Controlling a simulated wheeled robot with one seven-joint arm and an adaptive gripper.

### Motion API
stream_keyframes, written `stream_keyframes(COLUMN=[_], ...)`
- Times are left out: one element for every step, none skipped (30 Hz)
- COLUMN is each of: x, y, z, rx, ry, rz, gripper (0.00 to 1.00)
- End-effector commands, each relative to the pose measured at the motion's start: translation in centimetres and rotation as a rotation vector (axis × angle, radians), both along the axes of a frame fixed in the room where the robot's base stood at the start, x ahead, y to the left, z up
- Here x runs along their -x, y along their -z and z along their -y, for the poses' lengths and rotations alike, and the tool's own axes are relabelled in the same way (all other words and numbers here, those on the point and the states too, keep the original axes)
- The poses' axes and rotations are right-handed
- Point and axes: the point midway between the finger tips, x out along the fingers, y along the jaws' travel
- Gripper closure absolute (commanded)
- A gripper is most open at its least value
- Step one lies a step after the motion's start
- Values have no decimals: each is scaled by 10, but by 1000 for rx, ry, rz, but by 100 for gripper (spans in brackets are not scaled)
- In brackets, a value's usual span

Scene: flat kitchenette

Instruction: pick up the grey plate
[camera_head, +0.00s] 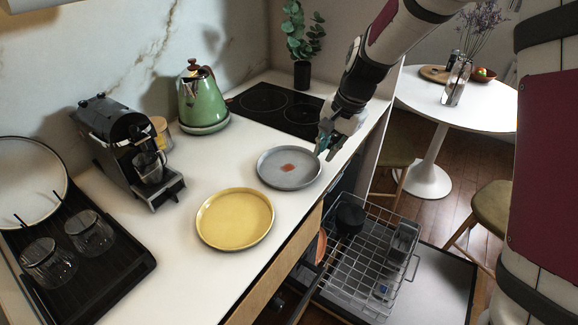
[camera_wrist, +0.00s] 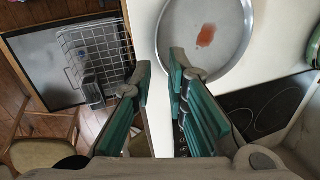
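The grey plate (camera_head: 288,167) lies flat on the white counter, between the yellow plate and the cooktop. It has a small reddish-orange stain in its middle. In the wrist view the grey plate (camera_wrist: 224,48) is at the top, partly cut off by the frame. My gripper (camera_head: 326,153) is at the plate's right rim, by the counter's front edge. In the wrist view my gripper (camera_wrist: 160,70) has its fingers apart with nothing held between them. One finger overlaps the plate's near rim in the picture; I cannot tell whether it touches.
A yellow plate (camera_head: 235,219) lies nearer on the counter. A green kettle (camera_head: 202,98), coffee machine (camera_head: 126,150) and black cooktop (camera_head: 276,107) stand behind. An open dishwasher rack (camera_head: 365,251) juts out below the counter edge. A round white table (camera_head: 476,107) is at the right.

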Motion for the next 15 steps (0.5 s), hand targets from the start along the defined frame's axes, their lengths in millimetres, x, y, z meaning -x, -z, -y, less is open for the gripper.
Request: stream_keyframes(x=[-1,-2,-3,-4,-5,-6,-6,-7,-7,-8,-8,-8,-9,-10,-11], y=[11,17,24,28,32,37,40,42,45,47,48,49,51,53,57], z=[-2,-3,-4,-5,-6,-7,-8,-9,-9,-10,-10,-10,-10,-10,-11], rx=[0,0,0,0,0,0,0,0,0,0,0,0,0,0,0], ry=[0,0,1,0,0,0,-1,0,-1,-1,-1,-1,0,0,0], rz=[-5,-4,-6,-4,-4,-4,-3,-1,-2,-2,-2,-2,-1,-1,-1], gripper=[85,85,85,85,85,85,85,85,85,85,85,85,85,85,85])
